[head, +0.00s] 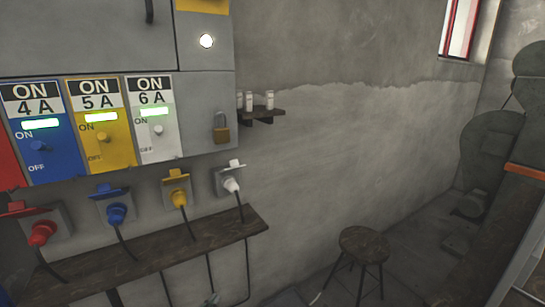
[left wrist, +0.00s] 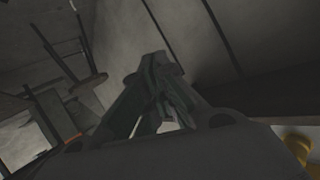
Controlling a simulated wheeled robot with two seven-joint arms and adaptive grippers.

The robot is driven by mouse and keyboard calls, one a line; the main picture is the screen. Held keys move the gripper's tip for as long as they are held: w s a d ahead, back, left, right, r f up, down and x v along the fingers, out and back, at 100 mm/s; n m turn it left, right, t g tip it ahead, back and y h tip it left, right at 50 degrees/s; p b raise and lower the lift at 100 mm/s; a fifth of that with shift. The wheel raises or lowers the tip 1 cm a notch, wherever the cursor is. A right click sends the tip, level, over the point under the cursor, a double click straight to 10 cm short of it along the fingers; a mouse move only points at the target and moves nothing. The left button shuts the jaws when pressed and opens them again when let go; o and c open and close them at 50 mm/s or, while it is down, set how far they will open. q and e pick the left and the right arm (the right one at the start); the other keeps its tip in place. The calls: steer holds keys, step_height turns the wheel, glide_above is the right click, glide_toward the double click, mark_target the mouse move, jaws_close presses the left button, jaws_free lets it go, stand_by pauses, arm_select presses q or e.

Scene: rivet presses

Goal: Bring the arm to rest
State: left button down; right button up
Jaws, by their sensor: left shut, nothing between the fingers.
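My left gripper (left wrist: 160,70) shows in the left wrist view, dark grey, with its fingers together and nothing held between them. It points into a dim area with a dark surface beyond it. In the head view I cannot make out either gripper clearly; a small grey shape at the bottom edge is too small to identify. My right gripper is in neither view.
A grey cabinet has blue (head: 42,145), yellow (head: 101,125) and white (head: 152,120) switch panels marked ON. Red, blue, yellow and white plugs (head: 232,184) sit below, above a wooden shelf (head: 150,262). A stool (head: 364,244) stands on the floor at right.

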arm_select(q)
steer(key=s+f+n+g+y+p, duration=0.1)
steer(key=s+f+g+p, duration=0.45)
steer(key=s+f, duration=0.65)
steer(key=s+f+n+g+p, duration=0.2)
steer(key=s+f+g+p, duration=0.35)
steer(key=s, duration=0.95)
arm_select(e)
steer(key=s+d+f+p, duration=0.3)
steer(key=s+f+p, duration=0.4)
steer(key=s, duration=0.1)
arm_select(q)
steer(key=s+a+f+p, duration=0.1)
steer(key=s+a+p, duration=0.2)
steer(key=s+p, duration=0.4)
steer(key=s+a+f+g+y+p, duration=0.1)
steer(key=s+a+p, duration=0.3)
steer(key=s+p, duration=0.4)
steer(key=s, duration=0.6)
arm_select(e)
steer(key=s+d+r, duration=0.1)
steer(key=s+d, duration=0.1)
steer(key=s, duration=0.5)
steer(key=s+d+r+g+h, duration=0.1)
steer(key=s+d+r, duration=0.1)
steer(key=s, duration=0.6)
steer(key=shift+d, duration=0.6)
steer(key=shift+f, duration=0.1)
